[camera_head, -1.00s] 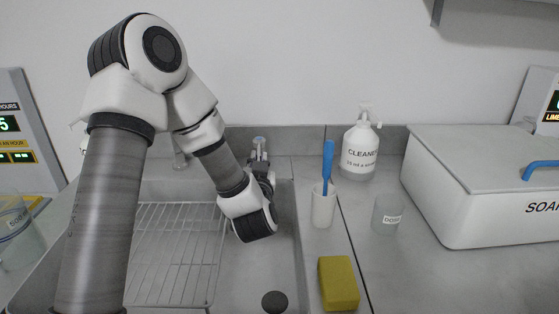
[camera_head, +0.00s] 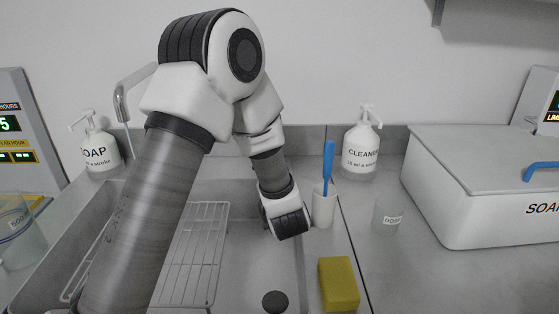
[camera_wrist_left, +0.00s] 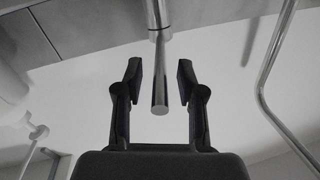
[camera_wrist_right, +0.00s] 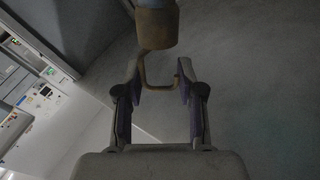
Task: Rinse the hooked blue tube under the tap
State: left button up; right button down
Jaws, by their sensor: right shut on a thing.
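In the right wrist view, a thing with a thin brownish hook (camera_wrist_right: 162,84), a wide brownish end (camera_wrist_right: 157,27) and a bluish part at the top edge lies at my right gripper (camera_wrist_right: 160,72). The hook spans between the fingertips, which are shut on it. I take it for the hooked blue tube; the head view does not show it. In the left wrist view, my left gripper (camera_wrist_left: 158,75) is open, with a chrome tap lever (camera_wrist_left: 159,85) between its fingers and gaps on both sides. The chrome tap spout (camera_head: 120,100) shows at the left in the head view. My left arm hides its gripper there.
The sink holds a wire rack (camera_head: 195,250) and a dark round drain (camera_head: 275,302). To the right stand a white cup (camera_head: 323,208) with a blue brush (camera_head: 328,162), a yellow sponge (camera_head: 338,283), a dose beaker (camera_head: 386,216), a cleaner bottle (camera_head: 361,148) and a soak box (camera_head: 470,200).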

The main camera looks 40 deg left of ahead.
pick_arm(q)
jog(key=v, duration=0.7)
jog(key=shift+d, duration=0.2)
jog(key=shift+s, duration=0.1)
